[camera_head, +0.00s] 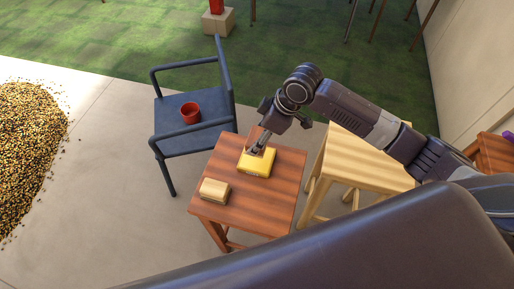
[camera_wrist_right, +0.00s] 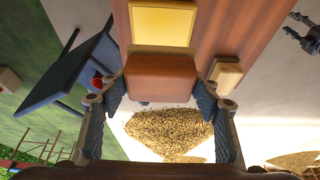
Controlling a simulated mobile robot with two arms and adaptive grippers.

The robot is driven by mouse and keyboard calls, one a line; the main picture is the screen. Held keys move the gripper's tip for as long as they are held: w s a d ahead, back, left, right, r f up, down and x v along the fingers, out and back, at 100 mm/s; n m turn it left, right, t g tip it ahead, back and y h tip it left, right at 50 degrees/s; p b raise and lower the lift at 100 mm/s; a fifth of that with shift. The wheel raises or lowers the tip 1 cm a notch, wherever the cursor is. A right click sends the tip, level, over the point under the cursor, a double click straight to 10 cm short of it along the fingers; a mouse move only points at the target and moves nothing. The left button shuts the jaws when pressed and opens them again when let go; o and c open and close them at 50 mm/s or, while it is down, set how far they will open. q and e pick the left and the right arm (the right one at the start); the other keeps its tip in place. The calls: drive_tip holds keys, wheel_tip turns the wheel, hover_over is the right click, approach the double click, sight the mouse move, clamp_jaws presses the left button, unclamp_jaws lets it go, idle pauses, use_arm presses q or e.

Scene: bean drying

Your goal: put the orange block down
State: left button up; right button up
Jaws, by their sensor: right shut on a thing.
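My right gripper (camera_head: 257,149) reaches down over the small reddish-brown table. It is shut on the orange block (camera_wrist_right: 160,76), which shows between its two fingers (camera_wrist_right: 160,100) in the right wrist view. In the head view the block is mostly hidden by the gripper. A yellow block (camera_head: 257,166) lies on the table (camera_head: 262,205) right by the fingertips, and it also shows in the wrist view (camera_wrist_right: 162,22). I cannot tell whether the orange block touches it. A dark jointed part at the wrist view's right edge may be my left gripper (camera_wrist_right: 304,32).
A light wooden block (camera_head: 214,191) lies near the table's front-left corner. A blue-grey armchair (camera_head: 194,139) with a red cup (camera_head: 190,113) stands behind left. A pale wooden stool (camera_head: 362,158) stands close at right. A bean heap (camera_head: 30,145) lies on the floor at far left.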

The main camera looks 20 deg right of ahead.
wheel_tip(320, 180, down, 3)
drive_tip(key=shift+f, duration=0.1)
wheel_tip(320, 180, down, 3)
drive_tip(key=shift+f+p, duration=0.2)
drive_tip(key=shift+p, duration=0.2)
use_arm(q)
drive_tip(key=shift+w+a+r, duration=0.5)
drive_tip(key=shift+w+r, duration=0.05)
use_arm(e)
drive_tip(key=shift+f, duration=0.4)
drive_tip(key=o, duration=1.1)
drive_tip(key=shift+f, duration=0.15)
use_arm(q)
drive_tip(key=shift+s, duration=0.1)
